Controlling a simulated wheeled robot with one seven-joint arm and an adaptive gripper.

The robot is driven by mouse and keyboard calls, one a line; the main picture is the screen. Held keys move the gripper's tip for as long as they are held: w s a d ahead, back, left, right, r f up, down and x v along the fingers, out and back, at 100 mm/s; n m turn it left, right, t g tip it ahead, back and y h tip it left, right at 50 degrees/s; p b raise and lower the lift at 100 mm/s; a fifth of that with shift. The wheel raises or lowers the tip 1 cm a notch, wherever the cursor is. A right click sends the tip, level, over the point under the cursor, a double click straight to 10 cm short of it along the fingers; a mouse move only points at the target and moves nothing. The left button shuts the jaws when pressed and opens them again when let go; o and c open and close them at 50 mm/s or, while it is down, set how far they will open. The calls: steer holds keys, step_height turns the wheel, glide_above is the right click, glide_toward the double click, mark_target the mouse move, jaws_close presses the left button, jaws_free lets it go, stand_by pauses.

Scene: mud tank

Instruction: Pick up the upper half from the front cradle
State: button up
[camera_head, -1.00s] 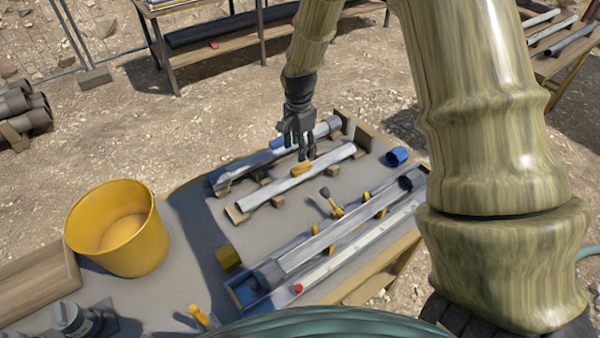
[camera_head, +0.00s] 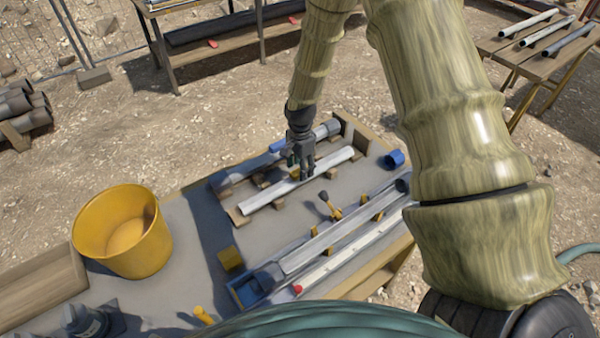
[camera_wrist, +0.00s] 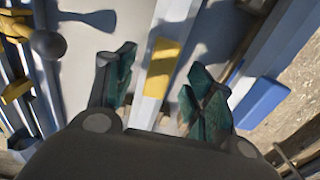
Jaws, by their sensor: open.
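The upper half is a long pale grey bar (camera_head: 268,193) with a yellow grip block at its middle, lying on small wooden cradle blocks on the table. My gripper (camera_head: 300,170) points down over the middle of this bar and is open. In the head view its fingers partly hide the yellow grip (camera_head: 294,174). In the wrist view the yellow grip (camera_wrist: 161,67) and the bar (camera_wrist: 175,14) lie between the two spread green-padded fingers (camera_wrist: 160,82). Clear gaps show on both sides of the grip, so the fingers do not pinch it.
A second bar with a blue grip (camera_head: 277,146) lies just behind, near the right finger in the wrist view (camera_wrist: 262,101). A long channel assembly (camera_head: 335,238) lies along the table's front. A dark-knobbed tool (camera_head: 324,196) stands between. A yellow bucket (camera_head: 124,232) is at left.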

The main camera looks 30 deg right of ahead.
steer(key=shift+f+p, duration=0.35)
steer(key=shift+f, duration=0.75)
jaws_close()
